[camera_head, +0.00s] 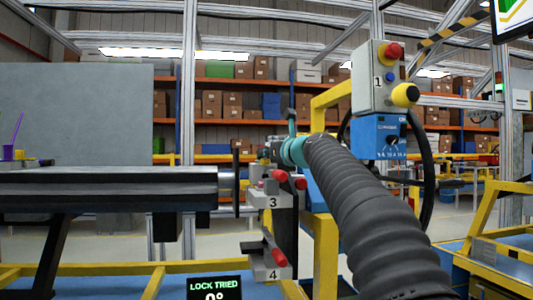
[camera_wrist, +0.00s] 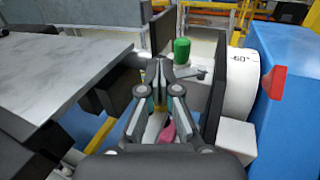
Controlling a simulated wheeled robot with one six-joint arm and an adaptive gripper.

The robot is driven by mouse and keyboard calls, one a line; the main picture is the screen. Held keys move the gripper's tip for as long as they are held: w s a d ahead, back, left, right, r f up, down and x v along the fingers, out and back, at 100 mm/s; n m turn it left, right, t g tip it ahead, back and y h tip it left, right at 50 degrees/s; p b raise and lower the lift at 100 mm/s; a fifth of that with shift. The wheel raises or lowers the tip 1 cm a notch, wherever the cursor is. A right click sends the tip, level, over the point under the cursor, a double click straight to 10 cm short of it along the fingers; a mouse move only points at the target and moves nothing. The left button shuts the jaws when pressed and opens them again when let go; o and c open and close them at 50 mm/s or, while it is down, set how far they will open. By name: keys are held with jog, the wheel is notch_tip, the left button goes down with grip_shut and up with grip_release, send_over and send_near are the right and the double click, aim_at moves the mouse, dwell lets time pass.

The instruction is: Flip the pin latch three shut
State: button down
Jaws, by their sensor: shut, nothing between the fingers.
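The latch bracket labelled 3 (camera_head: 273,202) stands at the right end of the dark beam, with red-tipped parts (camera_head: 279,176) beside it, close under my wrist. I cannot tell from this view whether its pin latch is shut. My gripper (camera_wrist: 162,70) is shut and empty, with its fingertips together in the wrist view. A pinkish-red piece (camera_wrist: 168,133) shows below and between the finger linkages; the linkages partly hide it, and I cannot tell whether they touch it. In the head view my arm and wrist hide much of the area around the fingertips.
Bracket 4 (camera_head: 272,275), with a red handle (camera_head: 279,257), is below. A green cylinder (camera_wrist: 181,51), a white dial marked -60° (camera_wrist: 240,75) and a blue block (camera_wrist: 292,60) stand near the gripper. A display (camera_head: 214,289) reads LOCK TRIED 0°. The grey panel (camera_wrist: 60,75) lies at left.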

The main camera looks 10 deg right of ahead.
jog(key=shift+a, duration=0.1)
jog(key=p, duration=0.1)
jog(key=a+p, duration=0.1)
jog(key=shift+w+r+p, duration=0.3)
jog(key=shift+w+a+f+p, duration=0.35)
jog(key=shift+w+a+p, duration=0.3)
jog(key=shift+p, duration=0.25)
notch_tip(320, 180, up, 10)
jog(key=shift+s, duration=0.1)
dwell(0.7)
